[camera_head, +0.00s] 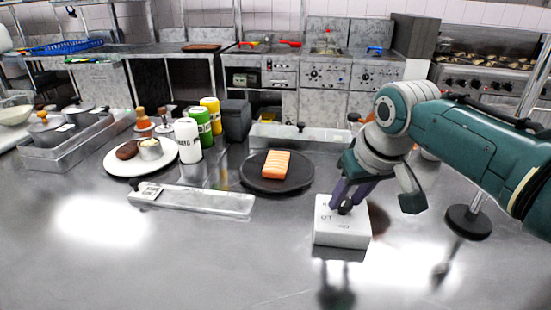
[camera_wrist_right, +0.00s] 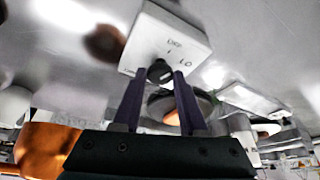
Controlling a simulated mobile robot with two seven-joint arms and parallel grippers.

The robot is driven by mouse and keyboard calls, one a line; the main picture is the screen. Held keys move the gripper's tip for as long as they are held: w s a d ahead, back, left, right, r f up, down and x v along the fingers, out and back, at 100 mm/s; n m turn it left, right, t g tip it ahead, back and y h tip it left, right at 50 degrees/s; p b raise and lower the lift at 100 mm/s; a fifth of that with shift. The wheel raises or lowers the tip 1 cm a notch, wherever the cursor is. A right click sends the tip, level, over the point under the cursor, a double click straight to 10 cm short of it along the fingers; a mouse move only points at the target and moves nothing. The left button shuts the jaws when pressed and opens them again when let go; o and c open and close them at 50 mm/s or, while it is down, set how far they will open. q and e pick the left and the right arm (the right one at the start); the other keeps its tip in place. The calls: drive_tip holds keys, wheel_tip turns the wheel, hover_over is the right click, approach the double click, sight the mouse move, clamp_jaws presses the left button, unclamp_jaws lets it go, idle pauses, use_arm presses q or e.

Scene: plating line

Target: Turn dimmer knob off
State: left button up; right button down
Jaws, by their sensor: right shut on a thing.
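The dimmer is a white box (camera_head: 340,236) on the steel counter, right of the middle in the head view. Its black knob (camera_head: 345,207) is on the top face, partly hidden by my fingers. My right gripper (camera_head: 341,200) reaches down to the box with its purple fingers shut on the knob. The right wrist view shows the white box (camera_wrist_right: 165,30) with the marks OFF and LO, and the dark knob (camera_wrist_right: 160,71) between the fingertips of my right gripper (camera_wrist_right: 159,76). I cannot tell the knob's exact setting. My left gripper is not in view.
A dark round plate (camera_head: 277,184) with a salmon fillet lies behind and left of the box. A long metal tray (camera_head: 205,200) is farther left. A round black stand base (camera_head: 468,222) is to the right. The counter in front is clear.

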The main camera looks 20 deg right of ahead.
drive_tip(key=shift+d+n+p, duration=0.1)
drive_tip(key=shift+n+p, duration=0.25)
drive_tip(key=shift+n, duration=0.25)
drive_tip(key=shift+n+y, duration=0.5)
drive_tip(key=shift+n, duration=0.1)
drive_tip(key=shift+d+n+y, duration=0.1)
drive_tip(key=shift+n+y, duration=0.3)
drive_tip(key=shift+n, duration=0.6)
drive_tip(key=shift+c, duration=2.2)
unclamp_jaws()
